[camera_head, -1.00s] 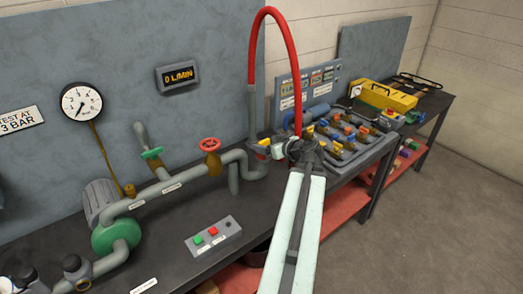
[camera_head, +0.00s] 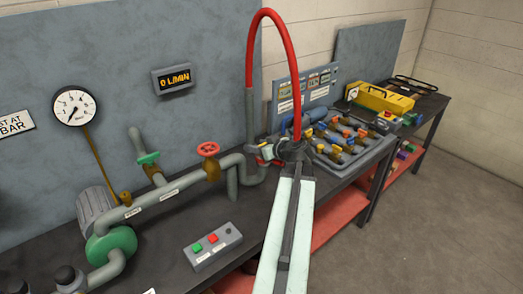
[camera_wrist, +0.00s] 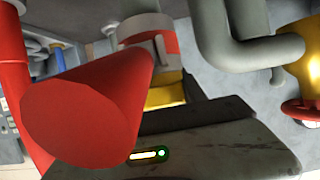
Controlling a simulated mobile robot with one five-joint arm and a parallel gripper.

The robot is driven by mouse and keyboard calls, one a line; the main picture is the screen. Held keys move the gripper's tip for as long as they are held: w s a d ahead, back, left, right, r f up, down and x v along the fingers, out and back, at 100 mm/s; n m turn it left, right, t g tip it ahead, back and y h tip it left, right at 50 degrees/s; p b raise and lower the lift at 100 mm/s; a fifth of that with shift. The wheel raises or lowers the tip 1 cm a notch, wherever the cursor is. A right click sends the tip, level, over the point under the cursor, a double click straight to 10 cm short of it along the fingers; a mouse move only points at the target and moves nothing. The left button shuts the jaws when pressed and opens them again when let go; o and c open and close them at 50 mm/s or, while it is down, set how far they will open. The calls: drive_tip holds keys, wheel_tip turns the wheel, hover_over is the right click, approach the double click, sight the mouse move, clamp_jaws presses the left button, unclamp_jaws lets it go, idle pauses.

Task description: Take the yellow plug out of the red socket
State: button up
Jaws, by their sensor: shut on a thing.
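My gripper (camera_head: 283,152) is at the upright grey pipe end on the bench, low under the arched red hose. In the wrist view its dark jaw (camera_wrist: 200,135), with a small green light, covers most of the yellow plug (camera_wrist: 165,92). My gripper is shut on this plug. The red-banded grey socket (camera_wrist: 165,42) is just beyond the plug; in the head view its red part (camera_head: 266,151) is small, beside the gripper. The plug's yellow body adjoins the socket, but I cannot tell how deep it sits. A large red cylinder (camera_wrist: 85,110) fills the wrist view's left foreground.
The red hose (camera_head: 266,14) arches above my gripper. Grey pipework with a red handwheel (camera_head: 208,149) stands left. A tray of valves (camera_head: 350,142) is right, a button box (camera_head: 213,246) in front. A yellow case (camera_head: 385,97) lies on the far bench.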

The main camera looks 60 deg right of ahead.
wheel_tip(320, 180, up, 10)
drive_tip(key=p, duration=1)
